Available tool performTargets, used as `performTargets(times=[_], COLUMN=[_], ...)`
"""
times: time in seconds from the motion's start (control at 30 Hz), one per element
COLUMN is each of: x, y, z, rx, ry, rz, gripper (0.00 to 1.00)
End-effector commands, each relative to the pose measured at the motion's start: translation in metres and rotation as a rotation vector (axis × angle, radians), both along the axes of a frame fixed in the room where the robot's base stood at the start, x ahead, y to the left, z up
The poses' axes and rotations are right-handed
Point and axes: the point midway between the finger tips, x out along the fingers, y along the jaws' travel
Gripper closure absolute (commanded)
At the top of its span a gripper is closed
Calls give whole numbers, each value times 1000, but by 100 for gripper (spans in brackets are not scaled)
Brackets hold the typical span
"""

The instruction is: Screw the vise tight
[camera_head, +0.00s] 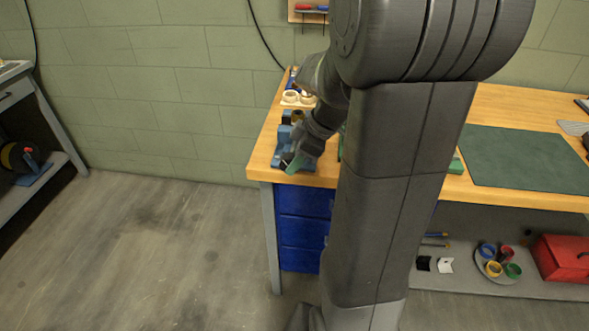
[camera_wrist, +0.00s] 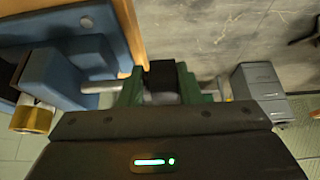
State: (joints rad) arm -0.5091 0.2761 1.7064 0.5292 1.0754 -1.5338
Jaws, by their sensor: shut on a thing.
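The blue vise (camera_head: 284,146) stands on the front left corner of the wooden bench, partly hidden by my arm. In the wrist view its blue body (camera_wrist: 85,65) fills the left side, with a grey screw rod (camera_wrist: 100,87) coming out toward my gripper. My gripper (camera_wrist: 160,88) has green fingers shut on the dark vise handle (camera_wrist: 162,70), beside the body. In the head view my gripper (camera_head: 293,160) is at the vise's front, and the grip itself is too small to make out. A brass-coloured cylinder (camera_wrist: 32,117) sits by the vise at left.
The wooden bench (camera_head: 262,150) has blue drawers (camera_head: 302,218) under its left end. Cream ring-shaped pieces (camera_head: 291,97) stand behind the vise. A green mat (camera_head: 520,157) lies at right. A red toolbox (camera_head: 562,260) is on the lower shelf. The floor left of the bench is clear.

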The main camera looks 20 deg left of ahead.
Motion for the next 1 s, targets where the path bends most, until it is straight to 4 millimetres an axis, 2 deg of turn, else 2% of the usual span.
performTargets(times=[0.03,0.1,0.6,1.0], x=[-3,-3,-2,-3], y=[-3,-4,-5,-4], z=[-13,-15,-23,-22], rx=[39,101,523,759], ry=[20,35,138,196], rz=[-2,-2,0,3], gripper=[92,92,92,92])
